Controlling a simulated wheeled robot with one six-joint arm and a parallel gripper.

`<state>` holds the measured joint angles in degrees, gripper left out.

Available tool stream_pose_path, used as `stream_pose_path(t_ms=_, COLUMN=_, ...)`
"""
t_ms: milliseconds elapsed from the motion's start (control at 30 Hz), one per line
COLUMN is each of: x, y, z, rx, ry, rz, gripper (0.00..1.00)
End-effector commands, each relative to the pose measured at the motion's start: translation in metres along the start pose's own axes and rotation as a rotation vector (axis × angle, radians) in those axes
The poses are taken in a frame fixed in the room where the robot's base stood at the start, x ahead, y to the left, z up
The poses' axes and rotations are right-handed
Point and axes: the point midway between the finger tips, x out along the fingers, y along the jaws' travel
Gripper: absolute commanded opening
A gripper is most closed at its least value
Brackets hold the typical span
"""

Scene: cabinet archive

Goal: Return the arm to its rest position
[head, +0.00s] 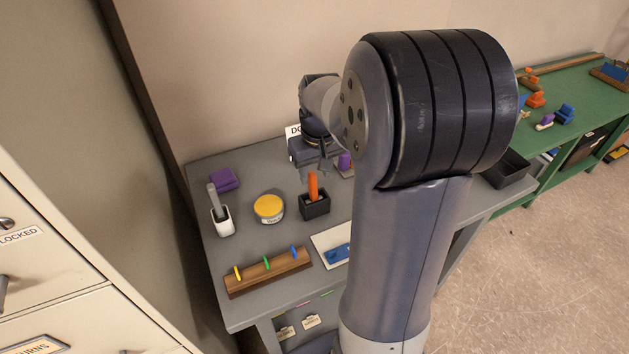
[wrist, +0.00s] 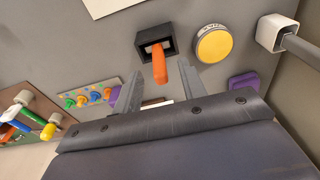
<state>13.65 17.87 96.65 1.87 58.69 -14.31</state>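My arm rises through the middle of the head view and bends over the grey desk (head: 250,245). My gripper (head: 316,172) hangs above the desk's back part, near a black box (head: 316,208) with an orange-handled item (head: 313,186) standing in it. In the wrist view my gripper (wrist: 158,88) shows two grey fingers spread apart with nothing clasped between them. The orange handle (wrist: 159,66) appears just beyond the fingertips, in its black box (wrist: 143,38). Whether a finger touches it cannot be told, but a gap shows on both sides.
Filing cabinets (head: 60,270) stand at left. A green bench (head: 580,95) is at right, with open floor before it.

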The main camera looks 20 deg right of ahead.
Motion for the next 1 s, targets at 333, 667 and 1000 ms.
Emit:
stream_pose_path(t_ms=333, x=-0.031, y=0.0, z=0.001, rx=0.0, ry=-0.001, rz=0.0, gripper=0.4)
stream_pose_path(t_ms=667, x=-0.029, y=0.0, z=0.001, rx=0.0, ry=-0.002, rz=-0.001, gripper=0.4)
stream_pose_path(t_ms=1000, x=0.019, y=0.0, z=0.001, rx=0.0, ry=-0.008, rz=-0.002, gripper=0.4)
